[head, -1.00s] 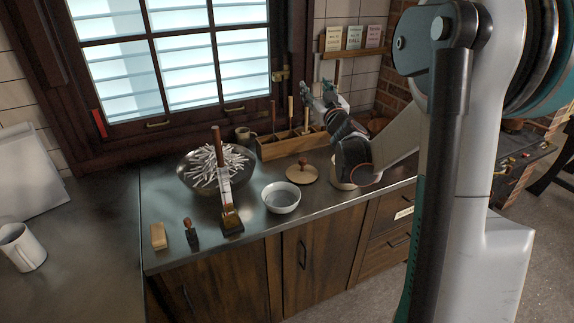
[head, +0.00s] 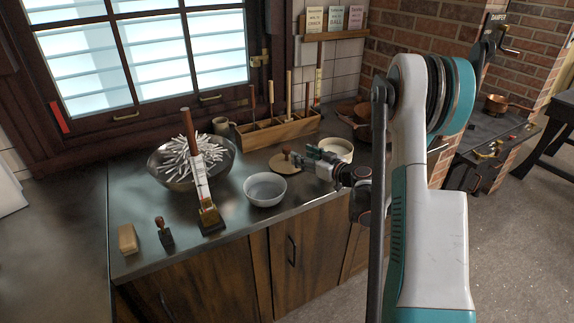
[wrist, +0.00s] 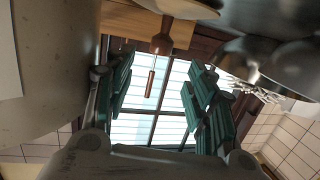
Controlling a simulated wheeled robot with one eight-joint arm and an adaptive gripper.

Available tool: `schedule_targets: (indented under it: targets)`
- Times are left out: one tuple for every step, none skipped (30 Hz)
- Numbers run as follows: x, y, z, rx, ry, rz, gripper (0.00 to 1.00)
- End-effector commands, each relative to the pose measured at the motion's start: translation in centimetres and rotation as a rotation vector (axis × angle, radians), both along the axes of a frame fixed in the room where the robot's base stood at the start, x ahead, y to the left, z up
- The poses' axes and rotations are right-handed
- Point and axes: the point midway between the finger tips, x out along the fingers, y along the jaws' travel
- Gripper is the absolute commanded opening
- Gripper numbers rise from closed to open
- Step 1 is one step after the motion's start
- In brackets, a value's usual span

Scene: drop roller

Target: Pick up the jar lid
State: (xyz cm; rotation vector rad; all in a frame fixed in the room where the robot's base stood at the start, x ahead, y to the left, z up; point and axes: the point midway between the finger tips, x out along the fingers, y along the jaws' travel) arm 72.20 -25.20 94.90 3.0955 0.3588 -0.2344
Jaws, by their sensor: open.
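The jar lid (head: 285,162) is a flat, round wooden disc with a dark brown knob. It lies on the metal counter between the white bowl and the cream jar (head: 338,147). My gripper (head: 309,155) is low over the counter, just right of the lid, level and pointing left toward it. In the wrist view the picture is upside down, and the lid's knob (wrist: 162,43) shows at top centre, between the lines of the two open fingers (wrist: 160,88). Nothing is held. The gripper partly covers the jar in the head view.
A white bowl (head: 265,189) stands close left of the lid. A wooden tool rack (head: 278,130) stands behind it. Farther left are a metal bowl (head: 168,178) of white strips, a brush (head: 209,216), a stamp (head: 164,234) and a wooden block (head: 127,240).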

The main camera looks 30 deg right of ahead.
Motion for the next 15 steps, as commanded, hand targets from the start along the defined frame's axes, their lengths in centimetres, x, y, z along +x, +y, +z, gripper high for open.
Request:
schedule_targets:
  targets:
    - [0.7,0.3,-0.2,-0.001,0.000,0.003,0.50]
    - [1.0,0.3,-0.3,-0.001,0.000,0.002,0.50]
    - [1.3,0.4,-0.3,-0.001,0.000,0.002,0.50]
    - [1.5,0.4,-0.3,-0.001,0.000,0.001,0.50]
    - [1.6,0.4,-0.3,-0.001,0.000,0.000,0.50]
    - [1.8,0.4,-0.3,-0.001,0.000,0.000,0.50]
    - [1.9,0.4,-0.3,-0.001,0.000,0.000,0.50]
    - [2.0,0.5,-0.3,-0.001,0.000,0.000,0.50]
    - [2.2,0.5,-0.3,-0.001,0.000,0.000,0.50]
    - [2.4,0.6,-0.4,-0.001,0.000,0.000,0.50]
    - [2.6,0.7,-0.4,-0.001,0.000,0.001,0.50]
    - [3.1,0.8,-0.5,-0.001,0.000,0.002,0.50]
    - [3.4,0.9,-0.6,-0.001,0.000,0.002,0.50]
    - [3.8,1.0,-0.7,-0.001,0.000,0.002,0.50]
    - [4.4,1.1,-0.8,-0.001,0.000,0.002,0.50]
